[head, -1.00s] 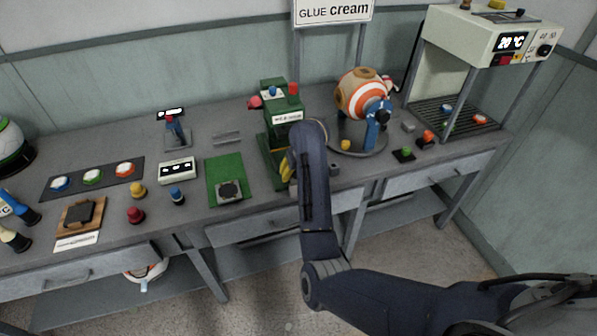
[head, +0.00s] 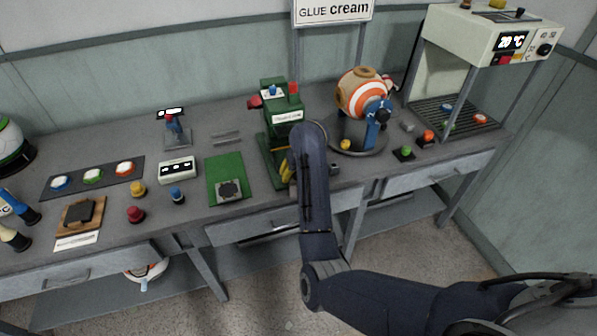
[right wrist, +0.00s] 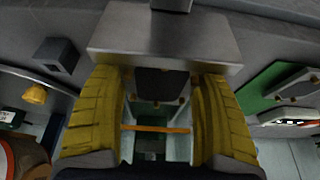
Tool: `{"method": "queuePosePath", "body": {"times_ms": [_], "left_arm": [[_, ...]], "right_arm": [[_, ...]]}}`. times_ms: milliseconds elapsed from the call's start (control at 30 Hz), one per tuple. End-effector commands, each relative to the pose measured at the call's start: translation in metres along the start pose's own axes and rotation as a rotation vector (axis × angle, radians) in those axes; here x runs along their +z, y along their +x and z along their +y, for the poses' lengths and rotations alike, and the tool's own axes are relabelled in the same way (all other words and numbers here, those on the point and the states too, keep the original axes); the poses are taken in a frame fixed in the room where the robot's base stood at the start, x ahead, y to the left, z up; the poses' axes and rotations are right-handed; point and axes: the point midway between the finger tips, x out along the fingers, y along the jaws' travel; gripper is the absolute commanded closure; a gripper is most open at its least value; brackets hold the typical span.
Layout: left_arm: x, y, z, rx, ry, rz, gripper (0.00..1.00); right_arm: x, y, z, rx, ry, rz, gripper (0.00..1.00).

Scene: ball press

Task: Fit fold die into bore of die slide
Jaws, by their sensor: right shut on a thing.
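In the right wrist view, the yellow fingers of my right gripper (right wrist: 159,105) are shut on a grey metal block, which I take to be the fold die (right wrist: 165,40). Its wide bar lies across the fingertips, and a short darker stem shows at the top edge of the picture. In the head view, my right gripper (head: 286,168) is at the foot of the green press (head: 279,115), largely behind my forearm. The held block is not clear there. I cannot pick out the die slide or its bore; the forearm covers part of that area. My left gripper is not in view.
A green mat (head: 224,168) with a metal plate lies left of the press. An orange-and-white ball (head: 361,94) on a stand is to the right. A small dark block (right wrist: 57,54) and a yellow knob (right wrist: 35,93) are near the gripper. The bench edge runs close in front.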

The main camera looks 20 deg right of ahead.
Motion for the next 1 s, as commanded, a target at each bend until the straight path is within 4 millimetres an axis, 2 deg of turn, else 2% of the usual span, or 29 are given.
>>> {"method": "queuePosePath", "body": {"times_ms": [733,767,1000], "left_arm": [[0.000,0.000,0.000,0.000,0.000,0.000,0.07],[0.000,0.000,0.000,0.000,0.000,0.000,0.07],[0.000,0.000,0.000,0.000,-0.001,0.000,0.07]], "right_arm": [[0.006,0.014,0.000,0.001,-0.001,0.001,0.69],[0.005,0.014,0.000,0.001,-0.001,0.001,0.28],[0.006,0.014,0.000,0.000,-0.001,0.001,0.02]]}}
